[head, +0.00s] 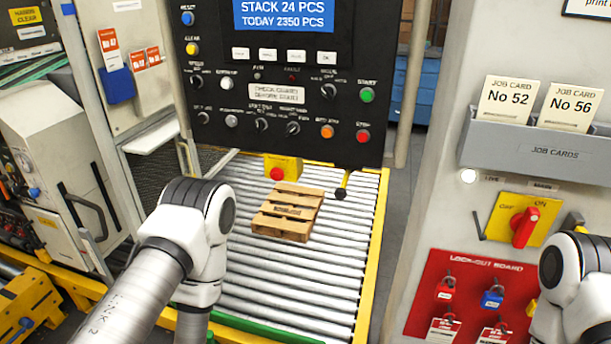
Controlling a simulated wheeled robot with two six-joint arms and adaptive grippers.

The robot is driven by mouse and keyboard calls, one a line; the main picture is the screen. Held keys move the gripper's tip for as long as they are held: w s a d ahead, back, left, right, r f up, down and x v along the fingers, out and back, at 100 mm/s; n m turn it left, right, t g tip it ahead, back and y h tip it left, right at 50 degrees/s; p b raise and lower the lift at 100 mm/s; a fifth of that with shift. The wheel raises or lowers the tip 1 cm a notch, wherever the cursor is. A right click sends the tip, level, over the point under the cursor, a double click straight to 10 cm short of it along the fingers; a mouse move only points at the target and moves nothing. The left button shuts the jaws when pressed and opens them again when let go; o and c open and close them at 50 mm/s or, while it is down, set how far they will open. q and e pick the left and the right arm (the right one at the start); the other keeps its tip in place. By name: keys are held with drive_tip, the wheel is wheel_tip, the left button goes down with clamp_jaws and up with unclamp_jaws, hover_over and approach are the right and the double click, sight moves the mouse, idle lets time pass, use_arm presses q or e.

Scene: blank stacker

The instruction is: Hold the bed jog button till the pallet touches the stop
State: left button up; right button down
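A small wooden pallet (288,208) lies on the roller bed (300,270), in the bed's far part, below the black control panel (285,90). An orange button (327,131) is low on the panel; its small label is blurred but may read bed jog. I cannot tell for sure which part is the pallet's stop: a green bar (250,330) crosses the near end of the bed, and a yellow rail runs along its far edge. The pallet is well apart from the green bar. My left arm comes in at the lower left and my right arm at the right edge; neither gripper shows.
A yellow box with a red button (277,173) sits just beyond the pallet, and a black-knobbed lever (340,193) stands right of it. A red lock-out board (470,300), a rotary switch (524,227) and a job card holder (535,150) are at right.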

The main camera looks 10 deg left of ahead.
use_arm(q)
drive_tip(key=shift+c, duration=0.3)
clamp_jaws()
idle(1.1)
